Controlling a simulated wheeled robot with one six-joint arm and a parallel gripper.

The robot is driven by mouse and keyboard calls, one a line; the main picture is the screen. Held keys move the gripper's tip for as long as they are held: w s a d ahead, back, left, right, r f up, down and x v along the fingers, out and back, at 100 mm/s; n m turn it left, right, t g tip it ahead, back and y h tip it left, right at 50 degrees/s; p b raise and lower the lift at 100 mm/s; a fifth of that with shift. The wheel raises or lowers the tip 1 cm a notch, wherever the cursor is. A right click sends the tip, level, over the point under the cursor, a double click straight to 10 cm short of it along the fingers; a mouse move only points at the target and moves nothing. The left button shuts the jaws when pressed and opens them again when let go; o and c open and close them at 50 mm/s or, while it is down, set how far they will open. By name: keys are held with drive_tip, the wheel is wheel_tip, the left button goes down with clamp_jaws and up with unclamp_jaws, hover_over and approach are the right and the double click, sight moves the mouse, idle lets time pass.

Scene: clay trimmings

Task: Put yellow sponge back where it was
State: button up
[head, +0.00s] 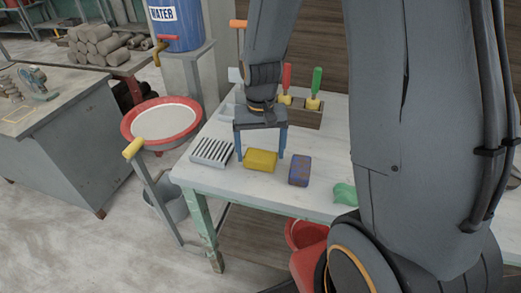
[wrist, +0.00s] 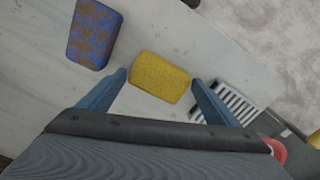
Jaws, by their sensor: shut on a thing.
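The yellow sponge (head: 260,160) is a rounded block low over the white table (head: 230,185), between the slotted rack (head: 211,152) and a blue-brown patterned sponge (head: 299,170). My gripper (head: 260,157) points down with its two blue fingers on either side of the yellow sponge, shut on it. In the wrist view the yellow sponge (wrist: 160,77) sits between the fingertips, with the patterned sponge (wrist: 93,34) to the left and the slotted rack (wrist: 226,103) to the right. I cannot tell whether the sponge touches the tabletop.
A wooden holder (head: 304,116) with red- and green-handled tools stands behind the gripper. A green object (head: 344,193) lies at the table's right front. The table's front edge is close to the sponges. A red-rimmed basin (head: 160,121) stands left of the table.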

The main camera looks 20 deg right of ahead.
sight(260, 155)
drive_tip(key=shift+f, duration=0.15)
drive_tip(key=o, duration=1)
wheel_tip(260, 155, up, 12)
drive_tip(key=b, duration=0.1)
drive_tip(key=s+f+n, duration=0.1)
drive_tip(key=s+f, duration=0.1)
drive_tip(key=s, duration=0.1)
drive_tip(key=s+f+n, duration=0.1)
drive_tip(key=s+f, duration=0.1)
drive_tip(key=s, duration=0.1)
drive_tip(key=s+f+t, duration=0.1)
drive_tip(key=s+f, duration=0.1)
drive_tip(key=s, duration=0.1)
drive_tip(key=shift+s+f+n, duration=0.1)
drive_tip(key=shift+s+n, duration=0.1)
drive_tip(key=shift+n, duration=0.2)
